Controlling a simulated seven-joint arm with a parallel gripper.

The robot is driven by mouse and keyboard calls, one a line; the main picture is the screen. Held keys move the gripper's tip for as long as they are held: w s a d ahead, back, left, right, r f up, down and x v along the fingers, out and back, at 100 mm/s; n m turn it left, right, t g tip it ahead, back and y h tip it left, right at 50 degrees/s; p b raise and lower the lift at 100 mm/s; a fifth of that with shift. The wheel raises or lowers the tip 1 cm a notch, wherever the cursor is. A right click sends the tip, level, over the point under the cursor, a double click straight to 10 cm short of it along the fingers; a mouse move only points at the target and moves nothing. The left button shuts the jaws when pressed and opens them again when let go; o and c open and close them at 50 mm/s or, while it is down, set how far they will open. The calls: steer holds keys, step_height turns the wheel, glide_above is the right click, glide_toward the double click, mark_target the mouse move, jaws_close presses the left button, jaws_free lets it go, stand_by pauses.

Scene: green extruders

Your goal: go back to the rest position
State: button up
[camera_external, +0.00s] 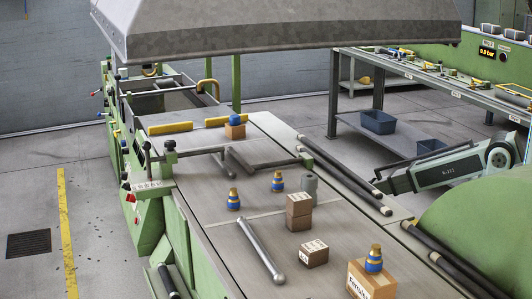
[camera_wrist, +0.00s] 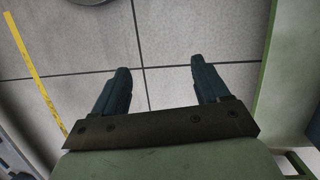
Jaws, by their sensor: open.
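My gripper (camera_wrist: 160,66) shows in the wrist view with its two dark blue fingers spread wide apart. Nothing is between them. Tiled floor (camera_wrist: 165,88) with dark joints lies beyond the fingertips, and a yellow line (camera_wrist: 35,72) runs at the left. In the external view I cannot make out the gripper's fingers clearly.
The grey bench (camera_external: 225,235) carries small blue-and-tan bottles (camera_external: 233,200), brown boxes (camera_external: 299,212), a grey cylinder (camera_external: 308,189) and a metal bar (camera_external: 260,250). A lettered box (camera_external: 371,281) has a bottle (camera_external: 374,258) on top. A grey hood (camera_external: 270,30) hangs above.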

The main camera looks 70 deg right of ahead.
steer(key=s+a+f+n+g, duration=0.1)
steer(key=s+a+f+n, duration=0.1)
steer(key=s, duration=0.7)
steer(key=s+a+f+n+g, duration=0.1)
steer(key=s+a+f+n, duration=0.1)
steer(key=s, duration=0.7)
steer(key=s+a+f+n+g+h, duration=0.1)
steer(key=s+a+f+n, duration=0.2)
steer(key=s, duration=0.7)
steer(key=shift+f+n+g, duration=0.3)
steer(key=shift+n, duration=0.2)
steer(key=shift+a, duration=0.1)
